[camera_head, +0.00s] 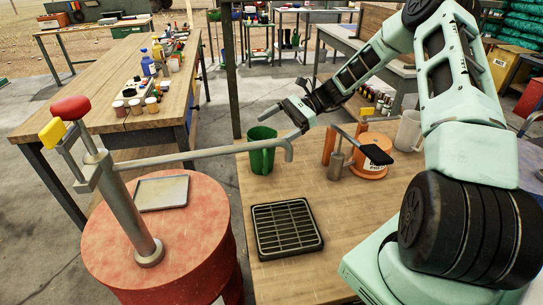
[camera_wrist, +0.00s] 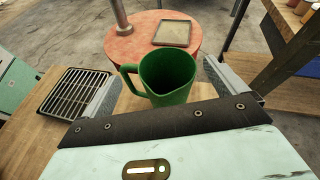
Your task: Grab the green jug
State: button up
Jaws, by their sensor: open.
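The green jug (camera_head: 262,158) stands upright on the wooden table, near its far left corner. The metal spout of the barrel pump passes by it in the head view. My gripper (camera_head: 291,112) is just right of the jug and about level with its rim or a little above. In the wrist view the jug (camera_wrist: 168,84) shows between the two spread fingers of my gripper (camera_wrist: 160,75), its open mouth up and its handle to the left. The gripper is open and holds nothing. I cannot tell whether a finger touches the jug. The jug's base is partly hidden.
A red barrel (camera_head: 200,245) with a hand pump (camera_head: 130,215) and a metal tray (camera_head: 162,192) stands left. Bare table lies between jug and grate.

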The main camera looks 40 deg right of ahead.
jog(key=shift+w+a+f+m+t+p, duration=0.1)
jog(key=shift+w+a+f+m+p, duration=0.25)
jog(key=shift+a+f, duration=0.45)
jog(key=shift+w+a+f+m+t+p, duration=0.1)
jog(key=shift+w+a+f+m+p, duration=0.2)
jog(key=shift+a+f, duration=0.5)
jog(key=shift+w+a+f+m+t+p, duration=0.1)
jog(key=shift+w+a+f+m+p, duration=0.1)
jog(key=shift+a+f+m+p, duration=0.55)
jog(key=shift+d+f+n+b, duration=0.15)
jog(key=shift+n+b, duration=0.15)
jog(key=shift+b, duration=0.1)
jog(key=c, duration=1.1)
